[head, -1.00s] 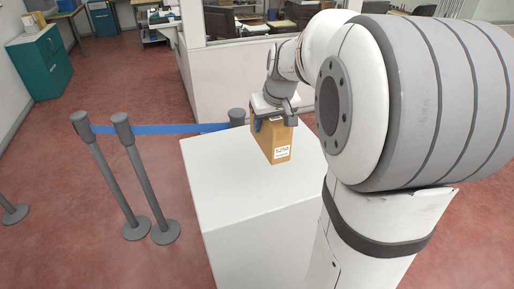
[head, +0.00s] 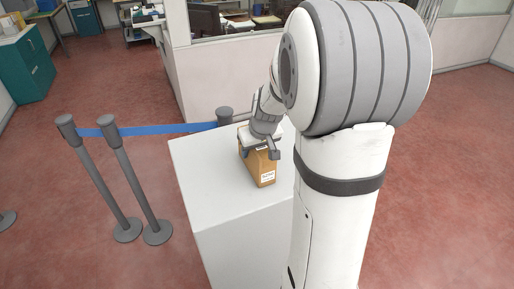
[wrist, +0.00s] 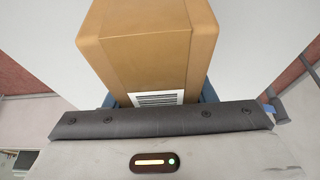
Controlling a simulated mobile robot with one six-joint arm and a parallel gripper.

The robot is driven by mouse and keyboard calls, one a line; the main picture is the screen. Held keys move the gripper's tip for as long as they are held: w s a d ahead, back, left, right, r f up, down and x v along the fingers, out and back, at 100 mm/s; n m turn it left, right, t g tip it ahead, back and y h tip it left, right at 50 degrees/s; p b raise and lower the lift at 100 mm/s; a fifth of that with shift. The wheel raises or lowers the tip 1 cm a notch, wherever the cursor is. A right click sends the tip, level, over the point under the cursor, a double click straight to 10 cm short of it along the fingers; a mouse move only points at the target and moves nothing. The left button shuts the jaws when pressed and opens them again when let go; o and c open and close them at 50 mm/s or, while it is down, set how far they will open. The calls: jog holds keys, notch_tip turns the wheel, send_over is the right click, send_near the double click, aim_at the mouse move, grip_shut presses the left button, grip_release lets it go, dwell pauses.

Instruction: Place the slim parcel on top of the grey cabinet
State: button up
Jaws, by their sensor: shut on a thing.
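The slim parcel (head: 259,168) is a brown cardboard box, standing upright, with a white label low on one side. My gripper (head: 258,147) is shut on its upper part, with a finger on either side. The parcel is over the top of a pale, box-shaped block (head: 215,205); I cannot tell whether its base touches that top. The wrist view also shows the parcel (wrist: 150,45), with a striped label close to the gripper body. The fingertips are mostly hidden there. The pale block may be the grey cabinet; no other plainly grey cabinet shows.
Two grey barrier posts (head: 137,180) with a blue belt (head: 160,130) stand left of the block. A teal cabinet (head: 25,65) stands at the far left. A low partition (head: 215,70) runs behind.

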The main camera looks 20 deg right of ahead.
jog(key=shift+f, duration=0.15)
jog(key=o, duration=1.2)
jog(key=shift+s+r, duration=0.1)
jog(key=shift+r, duration=0.55)
jog(key=b+v, duration=0.2)
jog(key=v, duration=0.8)
jog(key=shift+s+r, duration=0.1)
jog(key=shift+s, duration=0.15)
jog(key=shift+g, duration=0.6)
jog(key=s+a+f, duration=0.1)
jog(key=s+a, duration=0.2)
jog(key=s, duration=0.2)
jog(key=s+a+f, duration=0.2)
jog(key=s+a, duration=0.2)
jog(key=s, duration=0.2)
jog(key=s+a+f, duration=0.2)
jog(key=s+a, duration=0.1)
jog(key=s, duration=0.3)
jog(key=shift+a+f, duration=0.15)
jog(key=shift+a, duration=0.25)
